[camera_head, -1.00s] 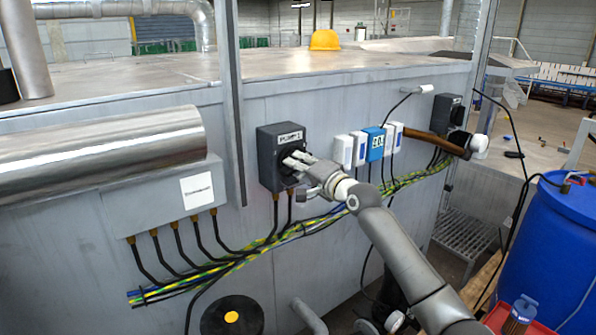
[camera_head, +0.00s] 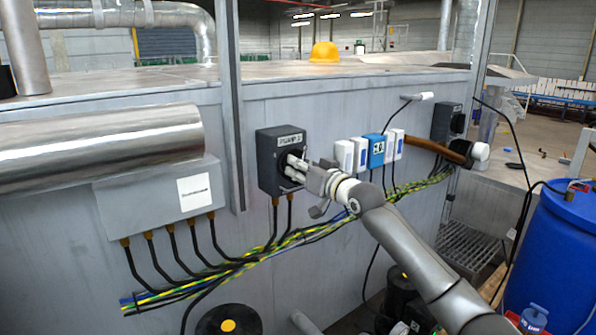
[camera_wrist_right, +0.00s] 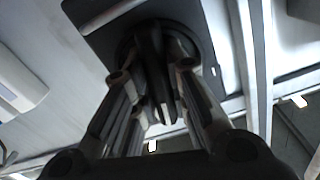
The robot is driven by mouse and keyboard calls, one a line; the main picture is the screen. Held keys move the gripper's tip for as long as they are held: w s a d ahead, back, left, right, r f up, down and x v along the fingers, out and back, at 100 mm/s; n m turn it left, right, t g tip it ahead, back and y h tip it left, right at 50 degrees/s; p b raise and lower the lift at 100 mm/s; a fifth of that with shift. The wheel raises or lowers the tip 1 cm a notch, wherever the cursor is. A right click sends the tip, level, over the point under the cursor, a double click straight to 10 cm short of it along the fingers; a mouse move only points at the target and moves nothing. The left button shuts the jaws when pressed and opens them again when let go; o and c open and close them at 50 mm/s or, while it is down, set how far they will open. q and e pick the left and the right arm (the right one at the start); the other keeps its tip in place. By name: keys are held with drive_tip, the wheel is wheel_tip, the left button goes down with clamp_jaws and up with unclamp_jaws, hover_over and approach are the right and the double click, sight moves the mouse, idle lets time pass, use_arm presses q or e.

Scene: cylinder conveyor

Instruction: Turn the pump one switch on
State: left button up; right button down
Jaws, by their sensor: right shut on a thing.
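The pump one switch box (camera_head: 276,156) is dark grey, fixed to the grey metal panel, with a white label on its upper front. My right gripper (camera_head: 293,165) is at the front of this box, its fingertips at the round knob. In the right wrist view my right gripper (camera_wrist_right: 160,95) has its two fingers on either side of the dark switch handle (camera_wrist_right: 149,60), shut on it. The knob is mostly hidden by the fingers in the head view. The box also shows behind the fingers (camera_wrist_right: 100,25). My left gripper is not in view.
White and blue modules (camera_head: 376,150) sit to the right of the box. A second dark box (camera_head: 446,122) is farther right, near a brown pipe (camera_head: 436,148). Cables (camera_head: 290,238) run below. A blue barrel (camera_head: 552,245) stands at right.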

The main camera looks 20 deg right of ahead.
drive_tip(key=shift+f+n, duration=0.15)
drive_tip(key=shift+n, duration=1.15)
drive_tip(key=c, duration=1.4)
unclamp_jaws()
drive_tip(key=shift+s+d, duration=0.1)
drive_tip(key=shift+s, duration=0.05)
drive_tip(key=v, duration=1.1)
drive_tip(key=shift+s+d, duration=0.1)
drive_tip(key=shift+s, duration=0.3)
